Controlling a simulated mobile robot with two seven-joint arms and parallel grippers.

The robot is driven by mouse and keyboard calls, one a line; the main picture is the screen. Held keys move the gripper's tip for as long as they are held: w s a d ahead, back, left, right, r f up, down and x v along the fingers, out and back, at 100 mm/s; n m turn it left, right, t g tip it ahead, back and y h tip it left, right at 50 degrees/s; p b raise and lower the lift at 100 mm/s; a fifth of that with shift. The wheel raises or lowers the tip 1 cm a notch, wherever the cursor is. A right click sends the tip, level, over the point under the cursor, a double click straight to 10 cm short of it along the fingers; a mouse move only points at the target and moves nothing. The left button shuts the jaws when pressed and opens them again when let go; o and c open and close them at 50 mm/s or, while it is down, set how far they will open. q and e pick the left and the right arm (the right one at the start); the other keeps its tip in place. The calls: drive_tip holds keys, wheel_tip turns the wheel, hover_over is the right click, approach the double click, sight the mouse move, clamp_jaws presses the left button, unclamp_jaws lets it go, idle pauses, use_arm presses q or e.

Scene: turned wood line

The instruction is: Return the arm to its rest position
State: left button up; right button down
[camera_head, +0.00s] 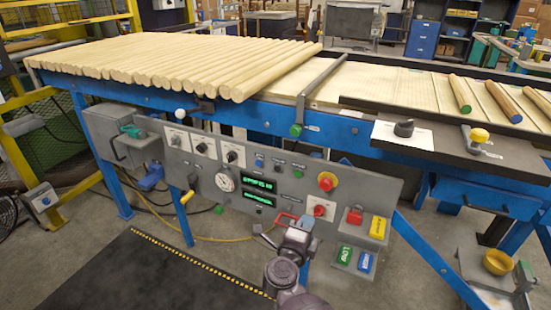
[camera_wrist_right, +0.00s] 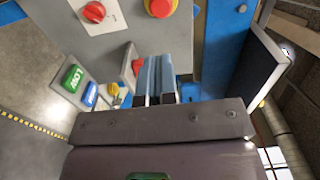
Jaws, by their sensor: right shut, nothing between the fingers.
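My right arm (camera_head: 285,272) comes in from the bottom of the head view, in front of the lower part of the grey control panel (camera_head: 350,190). My left gripper is not in view.
Pale wooden rods (camera_head: 190,60) lie in a row on the blue-framed table. A red emergency button (camera_head: 327,181) and a green push button (camera_head: 344,254) are close by on the right. A black mat (camera_head: 150,280) covers the floor at lower left, and it is clear.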

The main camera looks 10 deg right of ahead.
drive_tip(key=s+a+r+n+t+y+p, duration=0.1)
drive_tip(key=a+r+n+t+y, duration=0.25)
drive_tip(key=n+y, duration=0.45)
drive_tip(key=s+a+r+n+t+y, duration=0.2)
drive_tip(key=r+n+y, duration=0.3)
drive_tip(key=n, duration=0.4)
use_arm(q)
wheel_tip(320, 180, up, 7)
drive_tip(key=p, duration=0.7)
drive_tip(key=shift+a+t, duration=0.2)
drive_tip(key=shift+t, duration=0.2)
use_arm(e)
drive_tip(key=s+d+f+n+g+h, duration=0.1)
drive_tip(key=s+d+f+n+g, duration=0.2)
drive_tip(key=s, duration=0.8)
drive_tip(key=s+d+f+n+g+h, duration=0.1)
drive_tip(key=s+d+f+n+g, duration=0.2)
drive_tip(key=s+d+f, duration=0.3)
drive_tip(key=s+d+f+n+g+h, duration=0.1)
drive_tip(key=s+d+f+n+g, duration=0.2)
drive_tip(key=s, duration=1.4)
drive_tip(key=d+f, duration=0.1)
drive_tip(key=d, duration=0.3)
drive_tip(key=shift+d+f, duration=0.3)
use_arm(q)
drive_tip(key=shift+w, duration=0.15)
use_arm(e)
drive_tip(key=shift+w+g, duration=0.2)
drive_tip(key=shift+g, duration=0.05)
